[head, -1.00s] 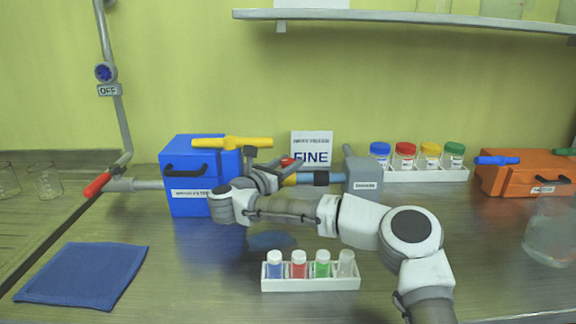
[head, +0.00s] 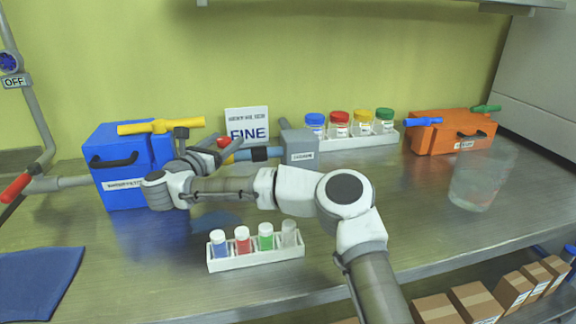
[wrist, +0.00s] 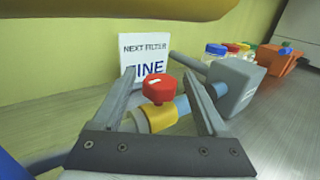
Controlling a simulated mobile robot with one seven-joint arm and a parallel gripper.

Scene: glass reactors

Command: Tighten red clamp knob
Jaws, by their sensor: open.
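The red clamp knob (wrist: 158,88) sits on a yellow collar (wrist: 160,117) around a pipe with a light-blue section (wrist: 183,105). My gripper (wrist: 160,76) is open, with one finger on each side of the knob in the wrist view. I cannot tell whether either finger touches it. In the head view, a small part of the red knob (head: 224,142) shows beside my gripper (head: 212,143), just right of the blue box (head: 125,185). My wrist and gripper hide most of the clamp there.
A yellow handle (head: 160,126) tops the blue box close to my gripper. A grey block (head: 298,142) ends the pipe at right. A FINE sign (head: 247,125) stands behind. A white vial rack (head: 256,258) stands in front of my arm. A glass vessel (head: 478,182) stands at right.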

